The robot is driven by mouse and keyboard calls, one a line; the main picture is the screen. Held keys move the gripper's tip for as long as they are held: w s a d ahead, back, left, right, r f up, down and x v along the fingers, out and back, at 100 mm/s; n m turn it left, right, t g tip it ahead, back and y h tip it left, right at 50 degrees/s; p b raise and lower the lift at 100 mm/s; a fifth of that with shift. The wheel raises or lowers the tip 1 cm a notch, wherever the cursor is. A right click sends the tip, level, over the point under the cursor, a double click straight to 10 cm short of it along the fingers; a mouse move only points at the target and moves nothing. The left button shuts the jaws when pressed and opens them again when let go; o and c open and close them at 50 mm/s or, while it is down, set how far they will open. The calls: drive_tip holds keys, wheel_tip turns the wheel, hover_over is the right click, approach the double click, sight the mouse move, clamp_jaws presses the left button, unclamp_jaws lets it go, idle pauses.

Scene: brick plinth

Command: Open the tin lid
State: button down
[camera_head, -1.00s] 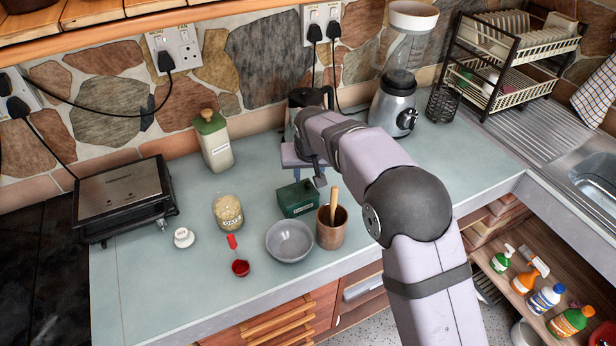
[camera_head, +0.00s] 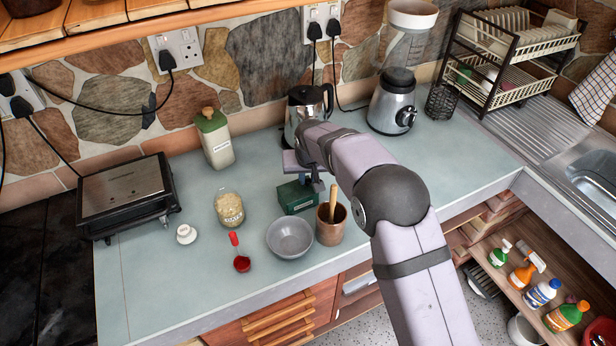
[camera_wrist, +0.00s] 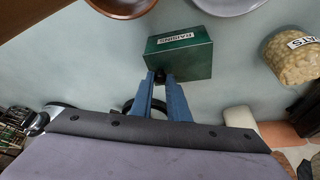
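A dark green box-shaped tin (camera_head: 293,194) labelled RAISINS stands on the counter behind the grey bowl. In the wrist view the tin (camera_wrist: 190,62) lies just past the fingertips, its label upside down. A small black knob (camera_wrist: 160,75) shows at its near edge. My gripper (camera_head: 316,183) is pointing down close to the tin's right side. In the wrist view the two blue fingers of my gripper (camera_wrist: 160,80) stand slightly apart, one on each side of the knob. I cannot tell whether they touch it. The tin's lid looks closed.
A grey bowl (camera_head: 289,237) and a brown pot (camera_head: 329,233) with a wooden handle stand close in front of the tin. An oats jar (camera_head: 229,209) is to the left. A kettle (camera_head: 299,110) stands behind my arm.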

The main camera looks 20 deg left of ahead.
drive_tip(key=w+d, duration=0.4)
drive_tip(key=shift+w+d+b, duration=0.15)
drive_tip(key=shift+w+b, duration=0.15)
drive_tip(key=shift+b, duration=0.05)
drive_tip(key=c, duration=1.7)
unclamp_jaws()
drive_tip(key=shift+r, duration=0.1)
drive_tip(key=shift+b+v, duration=1.6)
drive_tip(key=shift+v, duration=2)
